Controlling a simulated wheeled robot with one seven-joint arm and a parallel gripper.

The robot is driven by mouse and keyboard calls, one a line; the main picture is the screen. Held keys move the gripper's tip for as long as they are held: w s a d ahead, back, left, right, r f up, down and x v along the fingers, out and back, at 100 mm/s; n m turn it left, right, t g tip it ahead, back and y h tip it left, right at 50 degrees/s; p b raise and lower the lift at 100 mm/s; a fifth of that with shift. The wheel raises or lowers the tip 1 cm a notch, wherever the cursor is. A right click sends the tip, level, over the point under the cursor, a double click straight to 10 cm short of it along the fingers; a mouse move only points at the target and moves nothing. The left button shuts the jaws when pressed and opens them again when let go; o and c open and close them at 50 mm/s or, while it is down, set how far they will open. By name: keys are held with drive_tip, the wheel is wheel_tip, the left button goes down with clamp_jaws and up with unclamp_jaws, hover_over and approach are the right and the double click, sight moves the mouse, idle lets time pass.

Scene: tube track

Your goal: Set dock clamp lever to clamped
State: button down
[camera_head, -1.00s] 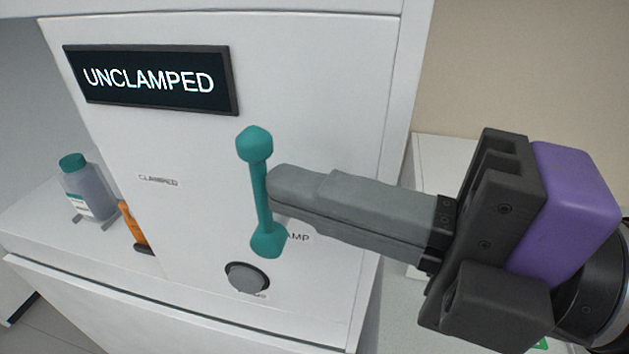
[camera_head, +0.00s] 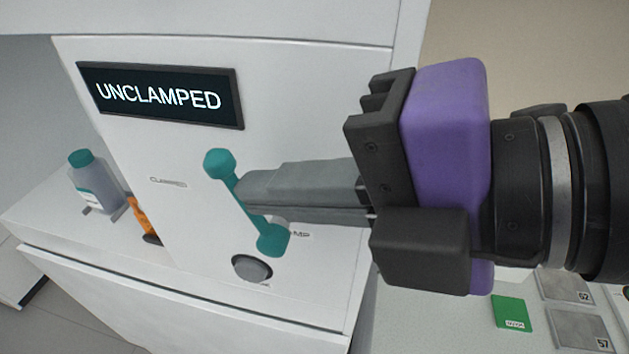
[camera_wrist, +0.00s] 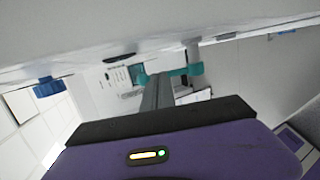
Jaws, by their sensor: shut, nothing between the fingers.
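The teal dock clamp lever (camera_head: 240,197) is on the white panel in the head view. It leans to the left, its knob up and left of its base, toward the small "CLAMPED" label (camera_head: 168,183). The display (camera_head: 160,95) reads "UNCLAMPED". My gripper (camera_head: 247,190) is shut and empty, its fingertips against or very near the right side of the lever's shaft; I cannot tell whether they touch. The wrist view shows the lever (camera_wrist: 185,72) just beyond the fingers.
A round grey button (camera_head: 252,268) sits below the lever. A teal-capped bottle (camera_head: 92,180) and an orange-handled tool (camera_head: 143,217) stand on the ledge at left. A green card (camera_head: 510,313) and grey numbered plates (camera_head: 580,330) lie at lower right.

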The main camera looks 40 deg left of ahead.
sight(228, 184)
drive_tip(key=a+h, duration=0.1)
drive_tip(key=s+t+h+b, duration=0.1)
drive_tip(key=shift+a+f+h, duration=0.1)
drive_tip(key=shift+a+h, duration=0.2)
drive_tip(key=shift+a, duration=0.05)
drive_tip(key=b, duration=0.1)
drive_tip(key=a+b, duration=0.1)
drive_tip(key=b, duration=0.1)
drive_tip(key=shift+s+a+f+b, duration=0.2)
drive_tip(key=shift+s+b, duration=0.1)
drive_tip(key=shift+s, duration=0.1)
drive_tip(key=shift+r, duration=0.1)
drive_tip(key=shift+r, duration=0.2)
drive_tip(key=w+d+r, duration=0.1)
drive_tip(key=d+r, duration=0.7)
drive_tip(key=r, duration=0.3)
drive_tip(key=shift+w, duration=0.3)
drive_tip(key=shift+f, duration=0.1)
